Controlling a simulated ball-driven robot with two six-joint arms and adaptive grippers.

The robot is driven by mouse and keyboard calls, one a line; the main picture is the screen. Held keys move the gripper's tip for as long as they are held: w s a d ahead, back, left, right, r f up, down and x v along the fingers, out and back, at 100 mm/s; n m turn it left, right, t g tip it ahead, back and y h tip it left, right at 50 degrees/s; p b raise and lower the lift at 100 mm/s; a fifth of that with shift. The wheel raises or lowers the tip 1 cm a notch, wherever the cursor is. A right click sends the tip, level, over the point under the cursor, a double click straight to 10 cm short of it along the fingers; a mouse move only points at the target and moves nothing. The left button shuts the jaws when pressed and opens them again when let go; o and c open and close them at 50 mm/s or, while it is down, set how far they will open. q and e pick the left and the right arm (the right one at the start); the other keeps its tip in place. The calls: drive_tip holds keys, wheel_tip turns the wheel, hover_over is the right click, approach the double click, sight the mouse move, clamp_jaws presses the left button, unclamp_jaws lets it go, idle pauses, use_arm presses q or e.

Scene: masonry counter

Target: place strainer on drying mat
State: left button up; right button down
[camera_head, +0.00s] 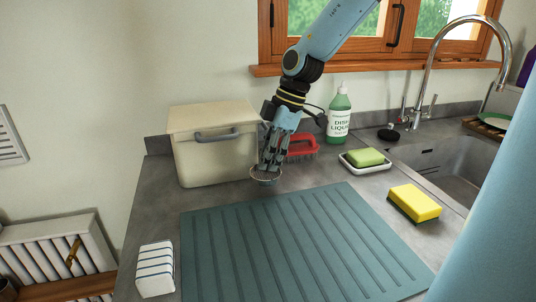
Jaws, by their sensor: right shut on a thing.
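My right gripper (268,164) reaches down from the top of the view and is shut on the strainer (265,178). The strainer shows as a small round metal rim below the fingertips; the rest of it is hidden by the fingers. The mat is blue-green, ribbed and bare, flat on the grey counter. My left gripper is not in view.
A cream bin (198,160) stands left of the gripper. A red brush (302,146), green soap bottle (338,118), soap dish with green soap (364,158) and sponge (414,203) stand to the right. A striped cloth (155,269) lies left of the mat. The sink (450,168) is far right.

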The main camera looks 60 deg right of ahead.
drive_tip(key=shift+f+b, duration=0.6)
drive_tip(key=shift+f, duration=0.7)
drive_tip(key=c, duration=1.2)
unclamp_jaws()
